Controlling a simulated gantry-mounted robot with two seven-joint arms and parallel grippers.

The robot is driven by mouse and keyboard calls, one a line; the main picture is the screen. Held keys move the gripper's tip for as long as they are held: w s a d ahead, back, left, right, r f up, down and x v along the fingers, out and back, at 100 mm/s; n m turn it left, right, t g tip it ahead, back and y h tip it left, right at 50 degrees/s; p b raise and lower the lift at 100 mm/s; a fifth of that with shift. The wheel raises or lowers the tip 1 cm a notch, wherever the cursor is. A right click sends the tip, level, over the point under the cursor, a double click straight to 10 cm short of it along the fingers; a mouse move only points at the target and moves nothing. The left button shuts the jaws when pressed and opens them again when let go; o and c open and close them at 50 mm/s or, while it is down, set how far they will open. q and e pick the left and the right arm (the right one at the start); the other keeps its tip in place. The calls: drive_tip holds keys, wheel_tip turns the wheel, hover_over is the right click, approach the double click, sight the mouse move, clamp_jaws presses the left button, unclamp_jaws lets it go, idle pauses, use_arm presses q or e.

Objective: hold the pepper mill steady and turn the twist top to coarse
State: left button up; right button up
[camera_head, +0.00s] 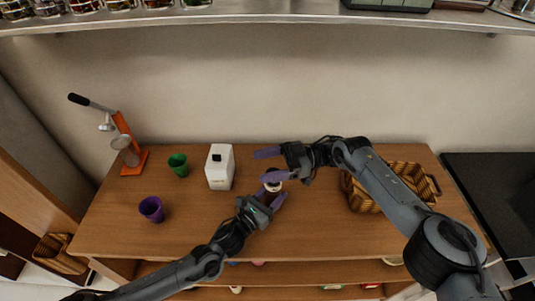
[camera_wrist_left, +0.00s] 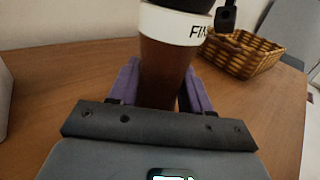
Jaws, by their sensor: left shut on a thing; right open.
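The pepper mill (camera_head: 274,186) stands upright near the middle of the wooden table, partly covered by my grippers in the head view. In the left wrist view the mill (camera_wrist_left: 164,65) has a brown body, a white band with the letters "FIN" and a dark top cut off by the frame's upper edge. My left gripper (camera_head: 272,194) is shut on the mill's body, its purple fingers on either side. My right gripper (camera_head: 269,165) is open, its fingers pointing left just behind and above the mill. Whether a right finger touches the top I cannot tell.
A white container (camera_head: 220,170) stands left of the mill. Farther left are a green cup (camera_head: 178,165), a purple cup (camera_head: 151,209) and an orange press (camera_head: 127,145). A wicker basket (camera_head: 408,178) lies to the right, behind my right arm.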

drive_tip(key=shift+r, duration=2.15)
